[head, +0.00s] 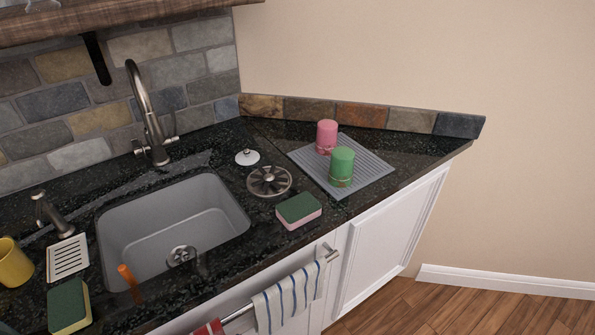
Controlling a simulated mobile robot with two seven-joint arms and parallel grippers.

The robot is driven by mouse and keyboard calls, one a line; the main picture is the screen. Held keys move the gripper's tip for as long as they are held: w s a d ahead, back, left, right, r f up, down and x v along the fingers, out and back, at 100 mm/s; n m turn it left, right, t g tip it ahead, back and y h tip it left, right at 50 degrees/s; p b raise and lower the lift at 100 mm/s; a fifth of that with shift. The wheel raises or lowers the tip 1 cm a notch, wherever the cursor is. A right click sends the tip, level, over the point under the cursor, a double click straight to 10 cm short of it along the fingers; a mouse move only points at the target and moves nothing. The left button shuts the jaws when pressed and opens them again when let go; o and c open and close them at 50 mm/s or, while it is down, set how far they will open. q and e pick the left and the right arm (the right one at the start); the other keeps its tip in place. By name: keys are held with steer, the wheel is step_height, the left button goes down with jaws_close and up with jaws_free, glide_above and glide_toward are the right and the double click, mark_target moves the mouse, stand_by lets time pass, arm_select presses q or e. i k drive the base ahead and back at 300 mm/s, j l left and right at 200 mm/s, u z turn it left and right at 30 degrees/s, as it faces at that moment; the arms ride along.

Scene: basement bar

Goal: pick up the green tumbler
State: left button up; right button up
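The green tumbler (342,166) stands on a grey ribbed drying mat (372,183) on the counter, right of the sink. It is a short green cylinder with a thin band near its base. A similar pink tumbler (327,136) stands just behind it and to its left, on the same mat. Neither of my grippers is in the head view, and nothing is touching the green tumbler.
A green and pink sponge (299,210), a round metal strainer (269,181) and a white stopper (247,157) lie between mat and sink (187,213). A tall faucet (150,125) rises behind the sink. A striped towel (290,297) hangs below the counter's front edge.

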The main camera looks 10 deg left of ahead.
mark_target(341, 170)
steer(key=i+l, duration=0.2)
steer(key=l, duration=0.15)
steer(key=i+l, duration=0.15)
steer(key=l, duration=0.2)
steer(key=i+l, duration=0.2)
steer(key=l, duration=0.2)
steer(key=i+l, duration=0.15)
steer(key=l, duration=0.2)
steer(key=i+l, duration=0.2)
steer(key=l, duration=0.15)
steer(key=u, duration=0.05)
